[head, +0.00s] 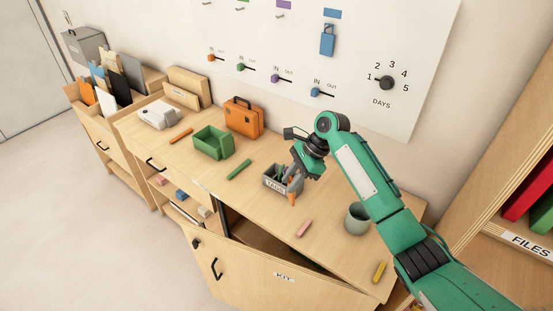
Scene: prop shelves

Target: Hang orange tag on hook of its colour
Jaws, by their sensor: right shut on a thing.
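My right gripper (295,181) is at the grey tags box (270,186) on the counter. It is shut on a small orange piece that looks like the orange tag (292,198), at the box's right front edge; the fingers hide part of it. Other tags in the box are partly hidden. A blue tag (327,42) hangs under the blue label. An orange label does not show; the board's top is cut off. My left gripper is out of view.
An orange case (244,117), a green bin (213,143) and a grey cup (357,218) stand on the counter (330,240). Coloured sticks lie about. Coloured IN/OUT sliders and a days dial (386,83) are low on the board. A cabinet door (250,270) stands open in front.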

